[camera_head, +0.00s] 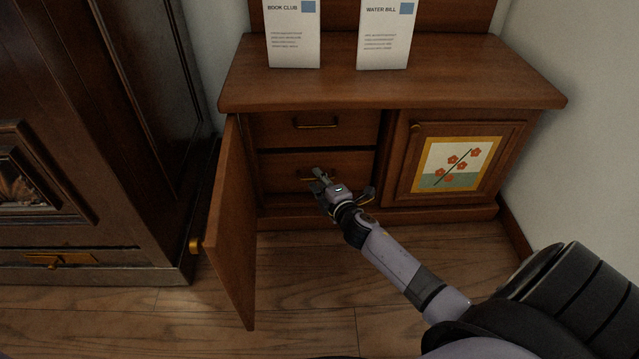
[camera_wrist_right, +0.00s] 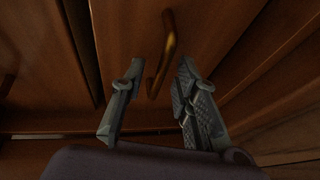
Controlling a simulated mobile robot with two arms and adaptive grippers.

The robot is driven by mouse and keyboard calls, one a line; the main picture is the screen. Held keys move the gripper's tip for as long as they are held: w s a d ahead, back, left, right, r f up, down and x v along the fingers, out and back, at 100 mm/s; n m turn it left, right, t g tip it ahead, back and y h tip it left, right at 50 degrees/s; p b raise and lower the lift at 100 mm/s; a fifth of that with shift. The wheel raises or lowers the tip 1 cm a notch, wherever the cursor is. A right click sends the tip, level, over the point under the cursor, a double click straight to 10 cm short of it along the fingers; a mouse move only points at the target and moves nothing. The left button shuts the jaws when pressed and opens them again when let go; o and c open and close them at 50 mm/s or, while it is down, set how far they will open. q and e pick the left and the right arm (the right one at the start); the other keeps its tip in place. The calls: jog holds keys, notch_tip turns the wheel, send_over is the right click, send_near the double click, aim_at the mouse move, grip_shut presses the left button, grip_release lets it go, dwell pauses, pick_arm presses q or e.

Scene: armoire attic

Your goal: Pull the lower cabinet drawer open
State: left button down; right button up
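The lower drawer (camera_head: 277,172) is in the left half of the low wooden cabinet, behind an open door. It looks shut, below the upper drawer (camera_head: 345,137). My right gripper (camera_head: 319,177) is in front of it and hides part of its brass handle (camera_head: 304,179). In the right wrist view, the handle (camera_wrist_right: 168,48) lies between the two fingers of the right gripper (camera_wrist_right: 161,66). The fingers are apart, with a gap on each side of the handle. Whether either fingertip touches the drawer front is unclear. My left gripper is out of view.
The cabinet's left door (camera_head: 231,222) stands open toward me, close left of my gripper. The right door (camera_head: 455,164), with a flower picture, is shut. Two paper cards (camera_head: 293,35) (camera_head: 385,36) stand on top. A dark armoire (camera_head: 95,150) is at left. The floor in front (camera_head: 300,275) is clear.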

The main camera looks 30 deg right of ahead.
jog(key=shift+c, duration=0.2)
grip_shut()
dwell(0.6)
